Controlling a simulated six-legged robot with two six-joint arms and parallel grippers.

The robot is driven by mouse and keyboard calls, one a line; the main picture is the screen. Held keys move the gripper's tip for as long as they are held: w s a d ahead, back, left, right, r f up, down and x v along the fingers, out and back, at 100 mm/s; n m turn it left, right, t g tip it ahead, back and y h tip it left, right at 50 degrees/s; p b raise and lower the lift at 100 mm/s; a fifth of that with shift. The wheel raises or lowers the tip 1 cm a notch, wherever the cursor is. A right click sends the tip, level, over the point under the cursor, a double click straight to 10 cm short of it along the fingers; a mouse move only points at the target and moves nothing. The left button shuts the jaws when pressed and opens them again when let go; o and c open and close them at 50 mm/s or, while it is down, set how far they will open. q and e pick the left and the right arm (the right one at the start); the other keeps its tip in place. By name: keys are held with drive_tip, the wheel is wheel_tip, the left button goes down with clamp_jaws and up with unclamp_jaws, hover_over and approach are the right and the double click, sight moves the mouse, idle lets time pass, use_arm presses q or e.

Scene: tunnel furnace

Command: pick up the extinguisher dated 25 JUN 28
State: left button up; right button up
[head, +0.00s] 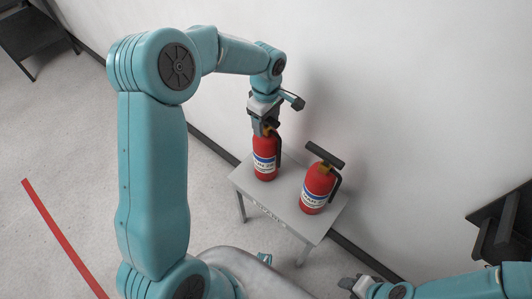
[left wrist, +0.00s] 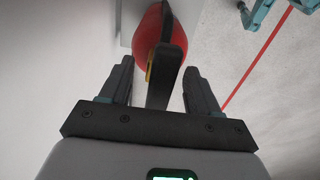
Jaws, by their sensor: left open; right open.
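Two red extinguishers with white and blue labels stand on a small grey table (head: 288,192). The left extinguisher (head: 266,145) is directly under my left gripper (head: 264,127). The right extinguisher (head: 317,182) has a black handle on top and stands apart from it. The labels' dates are too small to read for certain. In the left wrist view my left gripper (left wrist: 158,68) is open, with the left extinguisher's black handle between its fingers and gaps on both sides. The red body (left wrist: 149,42) shows beyond. My right gripper (head: 352,284) is low at the right, away from the table.
A white wall (head: 390,110) rises close behind the table. A black rack (head: 500,225) is at the right edge and a dark table (head: 30,35) at the far left. A red floor line (head: 62,235) crosses the open floor at left.

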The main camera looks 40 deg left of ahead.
use_arm(q)
clamp_jaws()
idle(1.2)
drive_tip(key=shift+w+r, duration=0.1)
